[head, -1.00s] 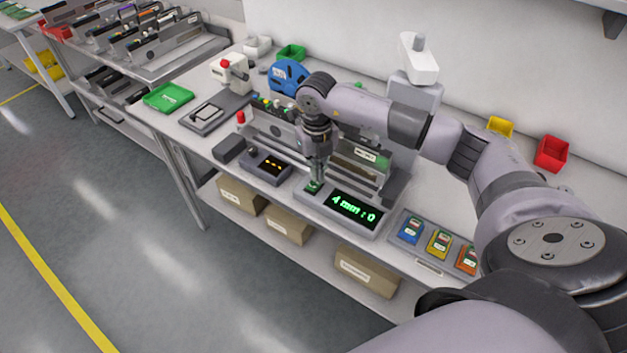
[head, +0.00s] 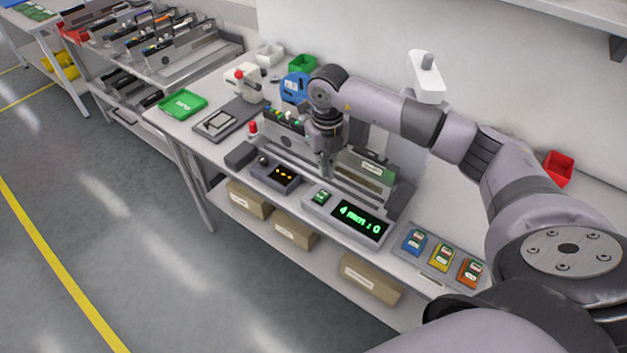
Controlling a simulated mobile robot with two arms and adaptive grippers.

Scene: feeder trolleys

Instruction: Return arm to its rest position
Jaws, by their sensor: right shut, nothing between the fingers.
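My right arm comes in from the right and reaches over the bench. My right gripper (head: 326,170) is shut and empty, pointing down in front of the grey feeder fixture (head: 268,150). It is raised above the display box (head: 368,230), which reads "4 mm : 0" in green. A small green item (head: 321,197) sits on the left end of that box, apart from the fingers. My left gripper is not in view.
A tray (head: 434,274) with blue, yellow and orange pieces lies on the right. Cardboard boxes (head: 295,233) stand below. The floor at left is clear.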

